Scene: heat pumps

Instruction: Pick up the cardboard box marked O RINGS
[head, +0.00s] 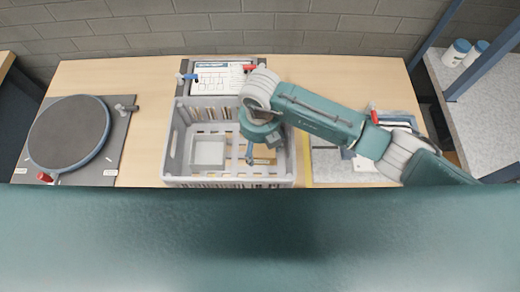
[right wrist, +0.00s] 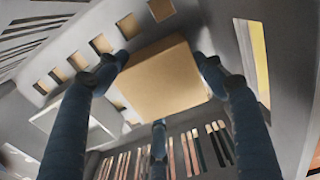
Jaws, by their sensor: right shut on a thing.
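The cardboard box (right wrist: 160,78) is plain tan on the face turned to the right wrist camera; no O RINGS marking can be read there. My right gripper (head: 254,158) reaches down into the grey crate (head: 171,150). In the right wrist view the fingers of my right gripper (right wrist: 160,80) are closed around the box, two at its sides and one at its near edge. In the head view the gripper and arm hide most of the box. I cannot tell whether it touches the crate floor. My left gripper is not in view.
A small grey tray (head: 208,152) sits in the crate, left of my gripper. The slotted crate walls stand close around the gripper. A board with a printed sheet (head: 218,77) lies behind the crate. A round dark plate (head: 69,132) is at the left, and papers lie right of the crate.

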